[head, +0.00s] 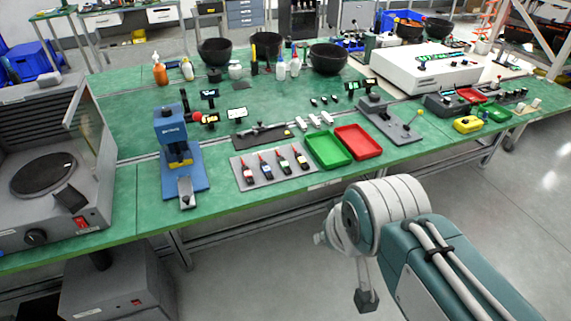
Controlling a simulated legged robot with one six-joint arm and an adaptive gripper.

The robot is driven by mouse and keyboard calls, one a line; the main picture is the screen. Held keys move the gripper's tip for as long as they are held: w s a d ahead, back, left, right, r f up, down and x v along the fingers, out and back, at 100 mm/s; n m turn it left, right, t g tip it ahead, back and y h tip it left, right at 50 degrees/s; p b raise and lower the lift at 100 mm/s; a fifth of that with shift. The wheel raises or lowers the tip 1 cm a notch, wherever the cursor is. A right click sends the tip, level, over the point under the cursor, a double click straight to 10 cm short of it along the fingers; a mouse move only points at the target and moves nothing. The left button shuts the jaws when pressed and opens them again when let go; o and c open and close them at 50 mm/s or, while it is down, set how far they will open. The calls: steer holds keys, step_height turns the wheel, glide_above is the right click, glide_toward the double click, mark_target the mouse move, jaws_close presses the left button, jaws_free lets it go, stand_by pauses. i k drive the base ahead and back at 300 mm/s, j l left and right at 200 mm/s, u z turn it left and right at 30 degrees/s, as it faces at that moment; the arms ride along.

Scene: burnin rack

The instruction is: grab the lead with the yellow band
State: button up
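A grey board (240,180) near the front edge of the green bench holds several small dark leads in a row, each with a coloured part. The rightmost lead (300,158) appears to carry yellow; the bands are too small to be sure, and another yellowish one (283,163) lies beside it. The leftmost lead (249,173) shows red. My gripper (366,299) seems to be the dark end hanging below my arm, in front of the bench and over the floor, well apart from the leads. Its fingers are not clear enough to show open or shut.
A green tray (326,162) and a red tray (376,154) lie right of the board. A blue press (172,125) stands left of it. A grey fixture (373,104) with a lever is farther right. The floor before the bench is clear.

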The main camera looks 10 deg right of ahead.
mark_target(301, 159)
steer(key=i+z, duration=0.2)
steer(key=i, duration=0.4)
steer(key=i+j+z, duration=0.15)
steer(key=i, duration=0.45)
